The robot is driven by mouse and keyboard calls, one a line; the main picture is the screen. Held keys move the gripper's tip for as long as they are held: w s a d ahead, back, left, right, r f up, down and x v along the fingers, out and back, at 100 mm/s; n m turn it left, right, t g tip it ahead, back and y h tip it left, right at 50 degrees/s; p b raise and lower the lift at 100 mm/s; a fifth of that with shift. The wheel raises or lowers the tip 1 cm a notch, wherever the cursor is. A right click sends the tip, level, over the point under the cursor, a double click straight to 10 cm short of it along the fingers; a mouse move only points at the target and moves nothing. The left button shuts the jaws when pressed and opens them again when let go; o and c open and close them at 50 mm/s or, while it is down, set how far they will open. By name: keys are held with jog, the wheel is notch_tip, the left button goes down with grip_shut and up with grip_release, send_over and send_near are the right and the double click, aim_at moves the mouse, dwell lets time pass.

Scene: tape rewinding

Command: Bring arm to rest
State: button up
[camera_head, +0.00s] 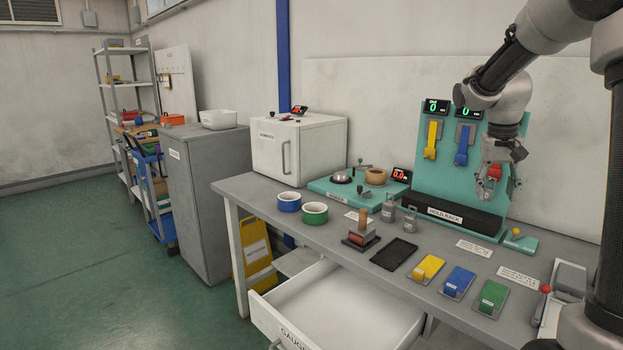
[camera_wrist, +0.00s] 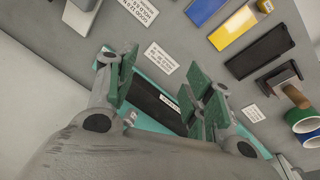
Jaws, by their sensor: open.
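My gripper (camera_head: 494,186) hangs from my arm in front of the right side of the teal board (camera_head: 428,150), above the right part of the black hold rack (camera_head: 452,213). It hides part of the board, where a red piece shows close to its fingers. In the wrist view my gripper (camera_wrist: 165,95) is open, its green-padded fingers spread apart with nothing between them. The hold rack (camera_wrist: 155,102) and teal board edge lie below and beyond the fingers.
The grey workbench (camera_head: 350,228) holds blue and green tape rolls (camera_head: 289,202), a black tray (camera_head: 394,254), and yellow, blue and green blocks (camera_head: 459,281). A white drawer (camera_head: 340,300) stands open at the front. A red-knobbed lever (camera_head: 545,289) is at right.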

jog(key=s+a+r+n+t+y, duration=0.1)
jog(key=s+a, duration=0.3)
jog(key=s, duration=0.9)
jog(key=s+a+r+n+t, duration=0.1)
jog(key=s+a, duration=0.4)
jog(key=s, duration=0.9)
jog(key=shift+a+r+n+t+y, duration=0.15)
jog(key=shift+r+n+t+y, duration=0.25)
jog(key=shift+n+t, duration=0.5)
